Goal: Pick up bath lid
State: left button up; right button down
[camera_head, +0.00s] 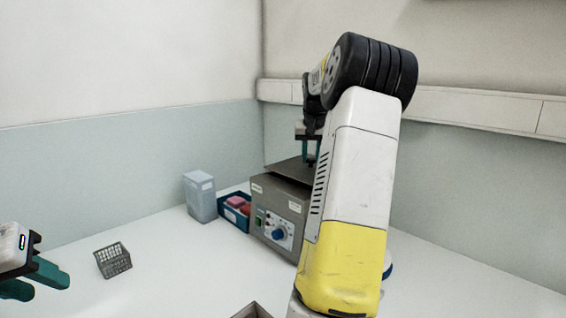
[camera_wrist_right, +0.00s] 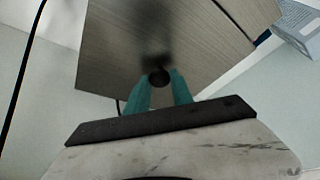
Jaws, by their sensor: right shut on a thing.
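The water bath (camera_head: 264,208) is a grey box with a blue dial on the white worktop. Its lid (camera_head: 284,168) is a flat grey plate at the top of the bath, partly hidden by my right arm. The lid fills much of the right wrist view (camera_wrist_right: 115,45), with a round black knob (camera_wrist_right: 158,78) on it. My right gripper (camera_head: 309,160) is above the lid, its teal fingers shut on the knob. My left gripper (camera_head: 42,284) is open and empty at the left edge.
Left of the bath stand a blue tray (camera_head: 232,217) with pink and red items and a grey-blue box (camera_head: 200,197). A grey wire basket (camera_head: 114,261) sits nearer the left gripper. A brown-edged container (camera_head: 250,311) shows at the bottom edge. Walls close off the back.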

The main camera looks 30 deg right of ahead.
jog(key=shift+v, duration=1)
jog(key=s+a, duration=0.2)
jog(key=s, duration=0.2)
jog(key=s+a+r, duration=0.1)
jog(key=s+a, duration=0.2)
jog(key=s, duration=0.1)
jog(key=s+a, duration=0.3)
jog(key=s, duration=0.1)
jog(key=shift+a+r, duration=0.15)
jog(key=shift+a, duration=0.05)
jog(key=shift+v, duration=1.05)
jog(key=shift+w, duration=0.1)
